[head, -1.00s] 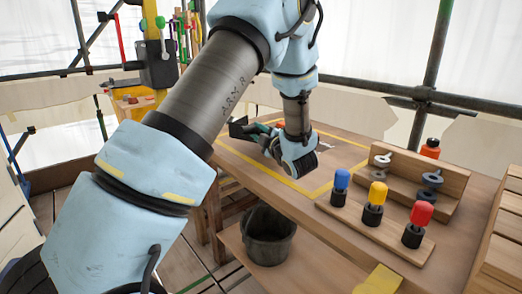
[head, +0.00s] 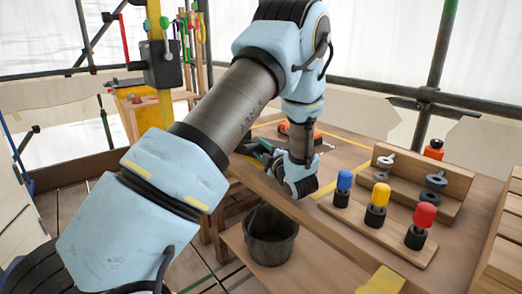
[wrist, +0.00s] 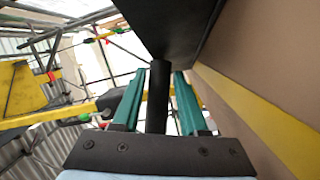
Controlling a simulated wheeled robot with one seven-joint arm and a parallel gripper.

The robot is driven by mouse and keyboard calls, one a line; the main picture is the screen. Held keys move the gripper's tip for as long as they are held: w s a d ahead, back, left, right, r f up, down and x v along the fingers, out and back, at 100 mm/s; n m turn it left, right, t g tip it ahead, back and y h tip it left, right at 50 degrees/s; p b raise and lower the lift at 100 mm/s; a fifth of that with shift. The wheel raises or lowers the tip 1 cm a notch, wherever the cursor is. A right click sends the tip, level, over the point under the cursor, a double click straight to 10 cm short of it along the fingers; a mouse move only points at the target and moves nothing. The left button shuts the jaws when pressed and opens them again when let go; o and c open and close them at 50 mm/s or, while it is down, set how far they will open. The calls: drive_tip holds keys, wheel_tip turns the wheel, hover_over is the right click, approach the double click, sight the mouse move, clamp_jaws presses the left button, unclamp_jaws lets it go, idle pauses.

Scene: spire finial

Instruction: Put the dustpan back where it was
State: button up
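The dustpan is dark. In the wrist view its black handle (wrist: 157,95) runs between the teal fingers of my gripper (wrist: 158,75), and its broad pan (wrist: 165,25) spreads beyond the fingertips. My gripper is closed around the handle, though narrow gaps beside it show lower between the fingers. In the head view my gripper (head: 268,152) is over the left part of the workbench (head: 345,240), pointing left. The dark pan (head: 247,145) shows only partly there, behind my arm. Whether it touches the bench cannot be told.
An orange object (head: 290,128) lies on the bench behind my wrist. Blue, yellow and red-topped tools stand in a wooden rack (head: 385,232) to the right. A black bucket (head: 271,236) is on the lower shelf. Yellow tape marks an area of mostly clear bench.

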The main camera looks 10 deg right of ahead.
drive_tip(key=shift+o, duration=1.4)
drive_tip(key=shift+r, duration=0.25)
drive_tip(key=b+v, duration=0.2)
drive_tip(key=v, duration=1)
drive_tip(key=shift+f, duration=0.1)
